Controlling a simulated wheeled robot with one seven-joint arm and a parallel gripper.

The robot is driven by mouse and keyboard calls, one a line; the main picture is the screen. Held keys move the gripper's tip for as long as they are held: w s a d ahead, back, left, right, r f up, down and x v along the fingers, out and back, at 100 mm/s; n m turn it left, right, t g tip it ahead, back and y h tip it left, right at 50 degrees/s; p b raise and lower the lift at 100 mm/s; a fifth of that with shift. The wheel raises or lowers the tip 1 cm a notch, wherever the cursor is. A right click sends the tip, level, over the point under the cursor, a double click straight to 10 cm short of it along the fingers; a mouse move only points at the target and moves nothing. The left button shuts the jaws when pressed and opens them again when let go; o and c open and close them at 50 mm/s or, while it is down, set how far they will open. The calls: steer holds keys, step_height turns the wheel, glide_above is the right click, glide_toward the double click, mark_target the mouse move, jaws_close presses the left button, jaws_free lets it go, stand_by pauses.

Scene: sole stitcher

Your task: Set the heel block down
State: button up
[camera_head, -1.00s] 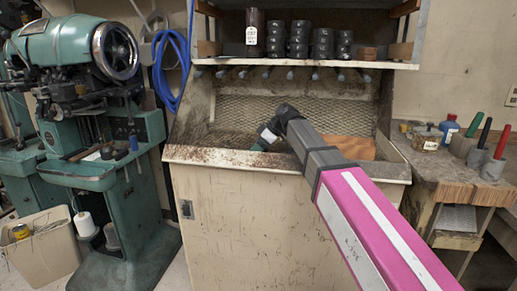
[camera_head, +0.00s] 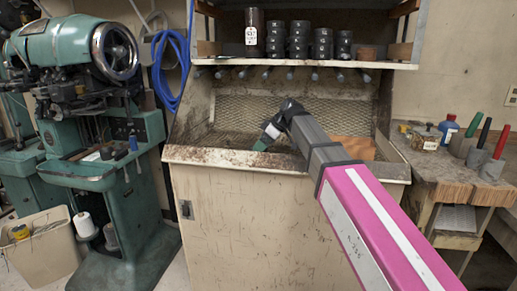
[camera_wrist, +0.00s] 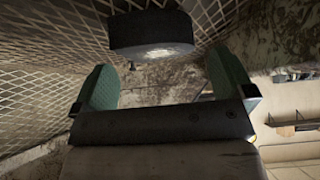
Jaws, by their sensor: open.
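The heel block (camera_wrist: 150,36), a dark rounded piece with a pale worn face, shows at the top of the wrist view, beyond the fingertips. My gripper (camera_wrist: 162,66) is open, its two green fingers spread wide with nothing between them. The block appears apart from the fingers. In the head view my gripper (camera_head: 264,138) is down inside the bench's mesh-backed bay, just behind the front ledge. I cannot make out that heel block in the head view.
The dirty bench ledge (camera_head: 225,157) lies just in front of my gripper. A shelf (camera_head: 305,64) above carries stacks of black pieces (camera_head: 298,40) and a labelled bottle (camera_head: 252,33). An orange-brown block (camera_head: 353,148) sits right of my arm. A green machine (camera_head: 95,150) stands left.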

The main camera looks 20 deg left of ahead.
steer(key=v, duration=0.9)
steer(key=shift+d, duration=0.15)
